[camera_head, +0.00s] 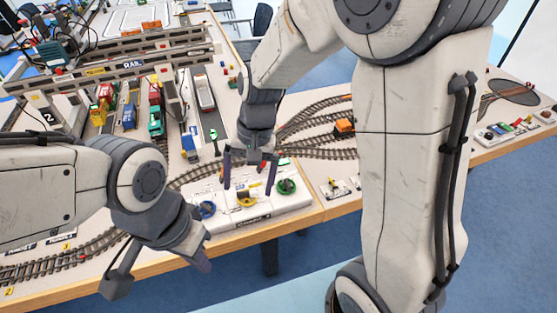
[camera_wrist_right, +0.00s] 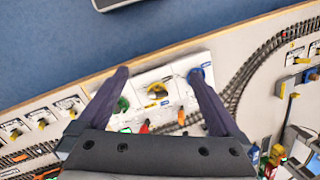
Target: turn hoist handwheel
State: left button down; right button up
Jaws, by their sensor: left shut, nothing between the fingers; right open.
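A white control panel (camera_head: 225,210) at the table's front edge carries a blue handwheel (camera_head: 207,209), a yellow handwheel (camera_head: 246,200) and a green handwheel (camera_head: 286,186). I cannot read which one is the hoist's. My right gripper (camera_head: 249,188) is open and empty, pointing down over the panel. In the right wrist view, its spread fingers (camera_wrist_right: 157,74) frame the yellow handwheel (camera_wrist_right: 157,90), with the green (camera_wrist_right: 122,104) and blue (camera_wrist_right: 208,73) ones near the fingers. I cannot tell that it touches anything. My left gripper (camera_head: 203,263) is shut and empty at the front edge, left of the panel.
Rail tracks (camera_head: 320,153) run behind and beside the panel. A grey gantry labelled RAIL (camera_head: 130,66) and several toy trucks stand at the back left. An orange wagon (camera_head: 344,126) and small switch panels (camera_head: 340,188) are to the right. Blue floor is in front.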

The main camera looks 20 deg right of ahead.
jog(key=w+d+f+m+y+p, duration=0.1)
jog(key=w+d+f+m+p, duration=0.15)
jog(key=w+d+m, duration=0.5)
jog(key=m+t+y+p, duration=0.1)
jog(key=m+p, duration=0.1)
jog(key=m, duration=0.4)
send_near(287, 180)
jog(key=p+x, duration=0.1)
jog(key=x, duration=0.8)
jog(key=shift+d+p, duration=0.1)
jog(key=shift+p, duration=0.2)
pick_arm(q)
notch_tip(287, 180, up, 7)
jog(key=shift+r, duration=0.1)
pick_arm(e)
jog(key=c, duration=1.2)
jog(key=shift+c, duration=0.2)
